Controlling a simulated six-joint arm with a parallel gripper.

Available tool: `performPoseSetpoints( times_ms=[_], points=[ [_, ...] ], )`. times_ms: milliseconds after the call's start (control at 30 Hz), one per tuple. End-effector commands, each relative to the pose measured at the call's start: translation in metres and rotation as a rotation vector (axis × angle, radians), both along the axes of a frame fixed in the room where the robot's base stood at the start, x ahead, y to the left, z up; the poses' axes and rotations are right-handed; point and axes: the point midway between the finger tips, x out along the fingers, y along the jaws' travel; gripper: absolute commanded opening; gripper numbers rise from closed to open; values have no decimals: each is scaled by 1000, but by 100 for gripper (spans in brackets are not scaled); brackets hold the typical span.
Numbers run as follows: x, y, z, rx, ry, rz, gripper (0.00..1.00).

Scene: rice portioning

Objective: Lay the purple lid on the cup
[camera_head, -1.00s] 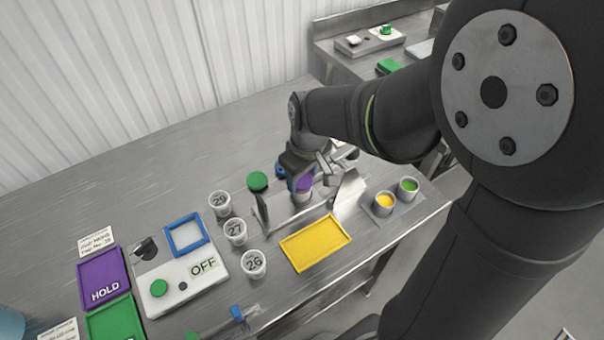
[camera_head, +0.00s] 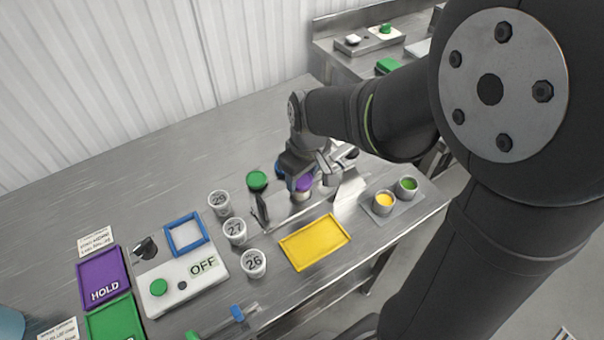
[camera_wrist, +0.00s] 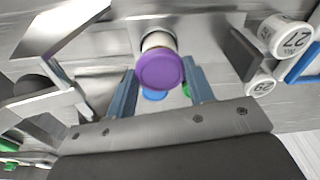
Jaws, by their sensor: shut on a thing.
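The purple lid (camera_head: 304,184) is between the fingers of my gripper (camera_wrist: 160,74), which is shut on it. In the wrist view the lid (camera_wrist: 160,71) shows as a purple disc with a blue finger at each side. The white cup (camera_wrist: 157,41) is partly hidden behind the lid in that view. In the head view the cup (camera_head: 301,197) shows just below the lid, between metal side plates. The lid is at the cup's mouth, but I cannot tell whether it touches the rim or sits flat.
White cups marked 29 (camera_head: 219,203), 27 (camera_head: 235,231) and 26 (camera_head: 253,264) stand to the left. A green lid (camera_head: 257,180) lies behind. A yellow tray (camera_head: 315,243) is in front, and small yellow (camera_head: 384,202) and green (camera_head: 406,187) pots stand right.

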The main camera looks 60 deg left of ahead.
Motion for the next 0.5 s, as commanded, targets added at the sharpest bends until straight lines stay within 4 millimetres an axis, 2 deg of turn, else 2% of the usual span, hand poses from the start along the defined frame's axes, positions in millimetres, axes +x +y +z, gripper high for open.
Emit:
performPoseSetpoints(
  times_ms=[500],
  points=[
    [0, 0, -8, -1, 1, 0, 27]
  ],
)
